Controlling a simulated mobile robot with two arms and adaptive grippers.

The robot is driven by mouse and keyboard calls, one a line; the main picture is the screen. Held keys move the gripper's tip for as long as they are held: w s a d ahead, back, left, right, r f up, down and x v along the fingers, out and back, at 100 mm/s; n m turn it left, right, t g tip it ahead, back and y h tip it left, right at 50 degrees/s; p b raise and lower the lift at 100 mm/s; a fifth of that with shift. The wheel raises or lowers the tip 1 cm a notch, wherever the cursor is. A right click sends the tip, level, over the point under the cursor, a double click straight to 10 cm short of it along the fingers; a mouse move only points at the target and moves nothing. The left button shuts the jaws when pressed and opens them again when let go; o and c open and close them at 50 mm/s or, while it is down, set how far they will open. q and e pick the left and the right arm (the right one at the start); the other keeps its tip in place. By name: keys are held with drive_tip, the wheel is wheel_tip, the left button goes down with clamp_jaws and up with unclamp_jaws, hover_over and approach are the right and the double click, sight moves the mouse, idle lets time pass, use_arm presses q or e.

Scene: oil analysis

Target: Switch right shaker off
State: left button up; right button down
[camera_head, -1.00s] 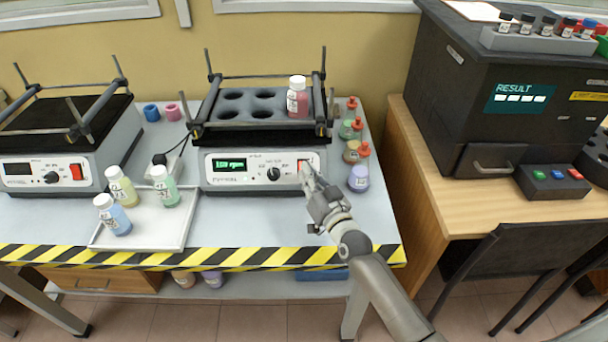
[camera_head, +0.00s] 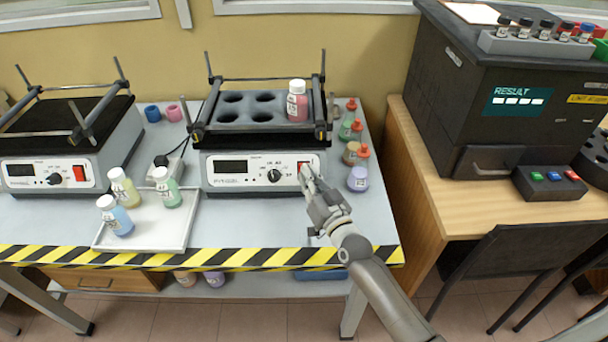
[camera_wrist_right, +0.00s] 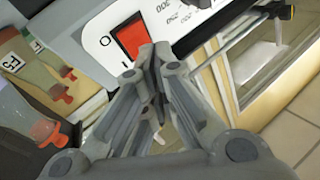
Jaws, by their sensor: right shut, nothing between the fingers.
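The right shaker (camera_head: 222,183) stands on the bench in the head view, with a bottle of red liquid (camera_head: 297,101) in its holed platform. Its display (camera_head: 231,167) is dark. Its red rocker switch (camera_wrist_right: 132,36) shows in the right wrist view, beside the dial scale. My right gripper (camera_head: 306,170) is shut and empty, its fingertips at the switch in the head view. In the right wrist view the closed fingertips (camera_wrist_right: 152,52) overlap the lower right edge of the switch; I cannot tell if they touch it. My left gripper is not in view.
A second shaker (camera_head: 25,176) with a dark display stands at the left. A white tray (camera_head: 150,238) holds several bottles in front. Flasks with red stoppers (camera_head: 350,152) and a purple one (camera_head: 357,178) stand close right of the right shaker. A chair (camera_head: 530,250) is at the right.

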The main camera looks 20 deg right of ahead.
drive_tip(key=s+r+p, duration=0.1)
drive_tip(key=s+p, duration=0.1)
drive_tip(key=s+a+r+p, duration=0.1)
drive_tip(key=s+r+p, duration=0.1)
drive_tip(key=shift+a+p, duration=0.1)
drive_tip(key=shift+p, duration=0.3)
drive_tip(key=shift+f, duration=0.1)
